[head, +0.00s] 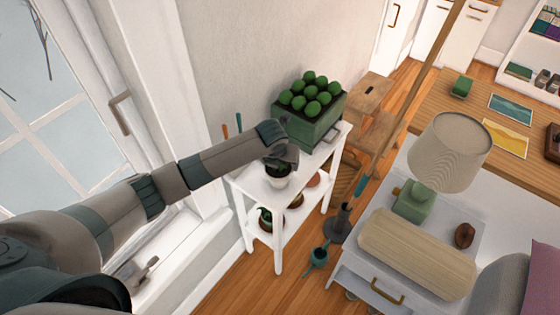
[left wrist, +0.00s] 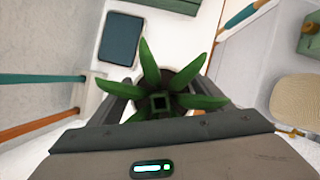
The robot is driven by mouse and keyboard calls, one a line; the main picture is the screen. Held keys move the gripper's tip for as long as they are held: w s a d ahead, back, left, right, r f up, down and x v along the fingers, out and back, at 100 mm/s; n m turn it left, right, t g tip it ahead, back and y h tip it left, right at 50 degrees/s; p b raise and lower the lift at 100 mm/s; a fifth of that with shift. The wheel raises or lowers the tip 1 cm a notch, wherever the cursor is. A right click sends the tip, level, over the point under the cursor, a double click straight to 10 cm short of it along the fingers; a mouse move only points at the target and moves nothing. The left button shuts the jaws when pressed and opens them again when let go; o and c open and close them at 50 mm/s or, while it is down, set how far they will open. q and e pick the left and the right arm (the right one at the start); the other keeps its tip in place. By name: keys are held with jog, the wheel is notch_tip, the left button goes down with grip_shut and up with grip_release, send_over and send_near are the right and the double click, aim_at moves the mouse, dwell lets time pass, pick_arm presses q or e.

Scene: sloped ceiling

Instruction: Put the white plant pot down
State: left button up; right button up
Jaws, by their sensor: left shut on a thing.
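The white plant pot (head: 277,181) with a dark green plant is at the front end of the small white shelf stand's top (head: 258,190). My left gripper (head: 281,162) is shut on the pot from above and partly hides it. In the left wrist view, the plant's pointed green leaves (left wrist: 160,101) spread between my fingers. The leaves hide most of the pot there. I cannot tell whether its base touches the top. My right gripper is not in view.
Several pots, including a leafy one (head: 265,219), are on the lower shelf. A wooden stool (head: 372,95) stands behind.

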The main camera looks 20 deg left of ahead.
aim_at(277, 175)
pick_arm(q)
jog(key=o, duration=1.6)
jog(key=shift+r, duration=0.1)
jog(key=b+v, duration=0.2)
jog(key=v, duration=1)
